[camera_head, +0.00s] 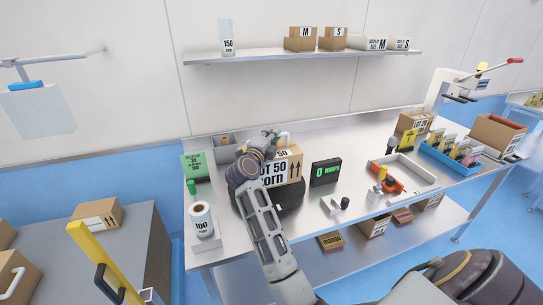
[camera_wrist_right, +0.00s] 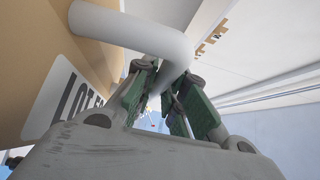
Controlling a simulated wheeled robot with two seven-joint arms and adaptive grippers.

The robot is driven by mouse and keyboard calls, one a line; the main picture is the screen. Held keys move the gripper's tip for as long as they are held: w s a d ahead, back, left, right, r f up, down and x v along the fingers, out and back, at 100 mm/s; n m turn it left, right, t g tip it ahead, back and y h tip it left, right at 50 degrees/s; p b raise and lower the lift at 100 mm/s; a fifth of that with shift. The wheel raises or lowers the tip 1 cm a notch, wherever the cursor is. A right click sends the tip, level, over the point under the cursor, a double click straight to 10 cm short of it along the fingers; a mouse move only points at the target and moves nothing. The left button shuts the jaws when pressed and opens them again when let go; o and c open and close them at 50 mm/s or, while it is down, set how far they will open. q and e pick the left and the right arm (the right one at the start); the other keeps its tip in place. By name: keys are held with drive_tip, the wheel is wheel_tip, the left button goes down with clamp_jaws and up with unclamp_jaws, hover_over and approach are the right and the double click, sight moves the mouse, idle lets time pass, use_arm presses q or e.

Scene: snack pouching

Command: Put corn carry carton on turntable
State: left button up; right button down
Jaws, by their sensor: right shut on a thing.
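The corn carry carton (camera_head: 285,170) is a brown box with a white label reading "50 CORN" and a white handle on top. It is at or just over the black round turntable (camera_head: 287,196) on the bench; I cannot tell whether it touches it. My right gripper (camera_head: 270,138) is at the top of the carton, and its arm hides the carton's left part. In the right wrist view the green-padded fingers (camera_wrist_right: 165,95) are shut around the white handle (camera_wrist_right: 135,32), beside the carton's label (camera_wrist_right: 62,98). My left gripper is not in view.
A black "0 WRAPS" display (camera_head: 326,172) stands right of the turntable. A label roll (camera_head: 202,220) and a green sign (camera_head: 193,166) are at left. A grey tray (camera_head: 412,180) and blue bin (camera_head: 447,157) are farther right. A shelf (camera_head: 290,57) hangs above.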

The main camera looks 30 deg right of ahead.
drive_tip(key=shift+f, duration=2)
drive_tip(key=shift+f, duration=1.95)
drive_tip(key=c, duration=1.7)
unclamp_jaws()
drive_tip(key=shift+f, duration=0.1)
drive_tip(key=shift+o, duration=1.2)
drive_tip(key=shift+a, duration=0.1)
